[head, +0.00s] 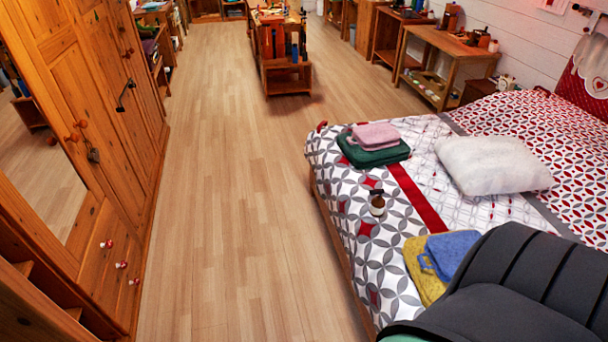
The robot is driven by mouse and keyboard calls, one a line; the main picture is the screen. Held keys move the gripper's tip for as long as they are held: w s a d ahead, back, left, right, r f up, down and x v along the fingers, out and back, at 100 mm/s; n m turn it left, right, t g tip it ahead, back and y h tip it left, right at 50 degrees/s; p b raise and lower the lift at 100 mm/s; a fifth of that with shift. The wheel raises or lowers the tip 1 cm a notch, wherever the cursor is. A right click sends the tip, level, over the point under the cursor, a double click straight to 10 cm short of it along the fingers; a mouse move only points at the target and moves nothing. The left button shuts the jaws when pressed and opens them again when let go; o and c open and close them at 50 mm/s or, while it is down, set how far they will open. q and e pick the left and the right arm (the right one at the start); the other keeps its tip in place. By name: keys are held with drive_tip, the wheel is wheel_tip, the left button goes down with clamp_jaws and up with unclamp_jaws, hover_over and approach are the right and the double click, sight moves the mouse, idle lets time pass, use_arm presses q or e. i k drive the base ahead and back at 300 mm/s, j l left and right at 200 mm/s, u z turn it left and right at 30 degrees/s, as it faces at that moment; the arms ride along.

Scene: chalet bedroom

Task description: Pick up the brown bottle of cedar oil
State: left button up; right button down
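A small brown bottle (377,205) with a dark cap and a pale label stands upright on the bed (340,181), near its left edge. It stands on the grey, white and red patterned cover, apart from the cloths around it. Neither of my grippers shows in the head view, so nothing is seen touching the bottle.
Folded green and pink cloths (374,146) lie behind the bottle; yellow and blue towels (440,263) lie in front. A white pillow (493,164) and a dark padded thing (520,290) are right. The wooden floor (235,180) between wardrobe (105,110) and bed is clear.

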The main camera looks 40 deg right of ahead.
sight(377, 204)
drive_tip(key=i+l+u, duration=0.1)
drive_tip(key=u, duration=0.35)
drive_tip(key=i+l+u, duration=0.1)
drive_tip(key=u, duration=0.35)
drive_tip(key=l+u, duration=0.3)
drive_tip(key=u, duration=0.15)
drive_tip(key=l+u, duration=0.25)
drive_tip(key=u, duration=0.2)
drive_tip(key=i+l+u, duration=0.1)
drive_tip(key=l+u, duration=0.75)
drive_tip(key=l, duration=0.25)
drive_tip(key=l+u, duration=0.45)
drive_tip(key=l, duration=0.15)
drive_tip(key=k+l+u, duration=0.2)
drive_tip(key=l+u, duration=0.5)
drive_tip(key=l, duration=0.9)
drive_tip(key=z, duration=0.7)
drive_tip(key=l+z, duration=0.1)
drive_tip(key=z, duration=0.55)
drive_tip(key=i+z, duration=0.1)
drive_tip(key=z, duration=1.25)
drive_tip(key=j+z, duration=0.1)
drive_tip(key=z, duration=0.6)
drive_tip(key=i+z, duration=0.1)
drive_tip(key=z, duration=0.55)
drive_tip(key=j+z, duration=0.1)
drive_tip(key=z, duration=1.25)
